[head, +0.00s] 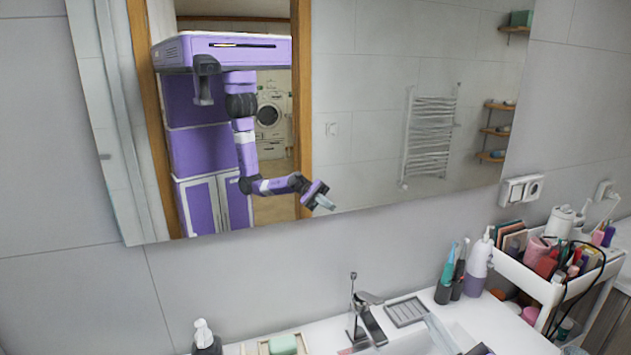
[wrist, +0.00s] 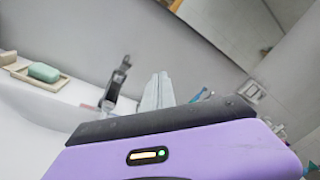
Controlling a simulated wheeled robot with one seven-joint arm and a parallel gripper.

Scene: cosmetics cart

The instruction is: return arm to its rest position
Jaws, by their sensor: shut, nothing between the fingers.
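My gripper (wrist: 159,80) shows in the wrist view with its two pale fingers side by side and closed, holding nothing. In the head view my gripper (head: 432,322) is at the bottom edge, over the sink area, with most of it and my arm cut off by the frame. The mirror (head: 400,110) shows the reflection of my purple body and arm. In that reflection the arm hangs down, bends at the elbow and reaches forward with the gripper tilted down.
A green soap bar (head: 283,345) lies at the left beside a pump bottle (head: 206,340). Toothbrushes (head: 446,275), a lilac bottle (head: 478,268) and a filled white cart (head: 540,285) stand right.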

